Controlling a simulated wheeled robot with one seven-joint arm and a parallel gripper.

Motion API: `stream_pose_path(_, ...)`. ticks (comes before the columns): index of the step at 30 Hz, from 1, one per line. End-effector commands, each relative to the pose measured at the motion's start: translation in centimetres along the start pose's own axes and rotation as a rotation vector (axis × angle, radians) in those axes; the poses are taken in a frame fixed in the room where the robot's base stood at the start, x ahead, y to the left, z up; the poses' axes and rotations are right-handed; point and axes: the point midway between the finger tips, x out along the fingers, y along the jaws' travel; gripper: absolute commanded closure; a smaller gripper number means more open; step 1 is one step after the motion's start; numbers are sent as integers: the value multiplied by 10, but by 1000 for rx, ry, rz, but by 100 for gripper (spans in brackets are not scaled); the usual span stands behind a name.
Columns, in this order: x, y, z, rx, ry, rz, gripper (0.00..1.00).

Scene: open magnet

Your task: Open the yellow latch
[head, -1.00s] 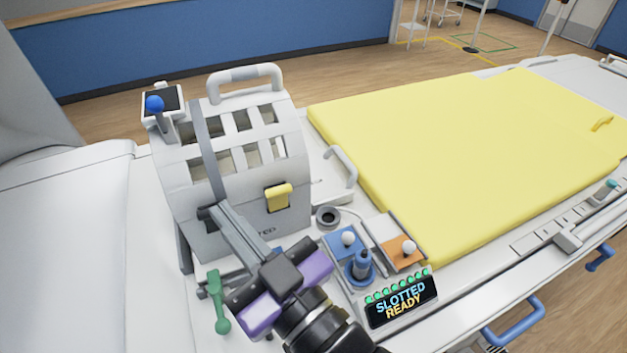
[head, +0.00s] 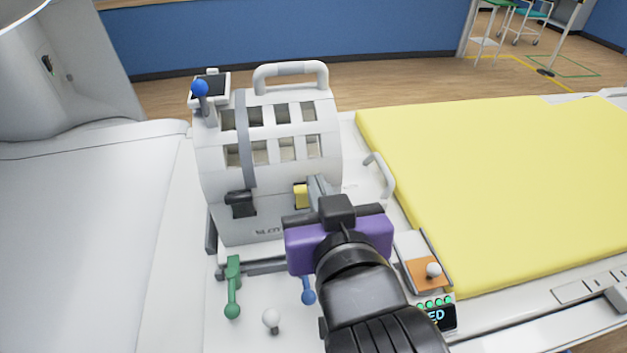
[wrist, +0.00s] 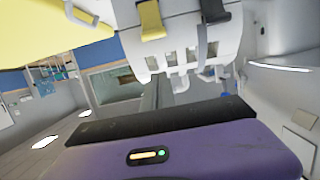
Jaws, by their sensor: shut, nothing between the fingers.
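The yellow latch (head: 299,195) is on the lower front of the white slotted housing (head: 225,225), partly hidden by my gripper. My gripper (head: 316,186) is shut and empty, its grey fingers just right of the latch and overlapping its edge in the head view. I cannot tell whether they touch. In the wrist view the yellow latch (wrist: 151,20) shows at the top, on the tilted housing, beyond my purple gripper body; the fingertips are not visible there. A black latch (head: 240,203) sits further left on the same front.
A grey strap (head: 245,140) crosses the housing, with a handle (head: 290,68) on top. A green lever (head: 232,290), a blue-knobbed lever (head: 308,297) and a white knob (head: 271,318) stand in front. An orange pad (head: 424,272) and yellow mattress (head: 500,190) lie right.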

Motion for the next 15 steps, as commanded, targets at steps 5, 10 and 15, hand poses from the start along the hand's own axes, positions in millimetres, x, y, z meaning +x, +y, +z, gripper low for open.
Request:
stream_pose_path(5,0,0,0,0,1,0,100)
stream_pose_path(10,12,0,-1,-1,0,1,100)
stream_pose_path(15,40,0,-1,-1,-1,1,100)
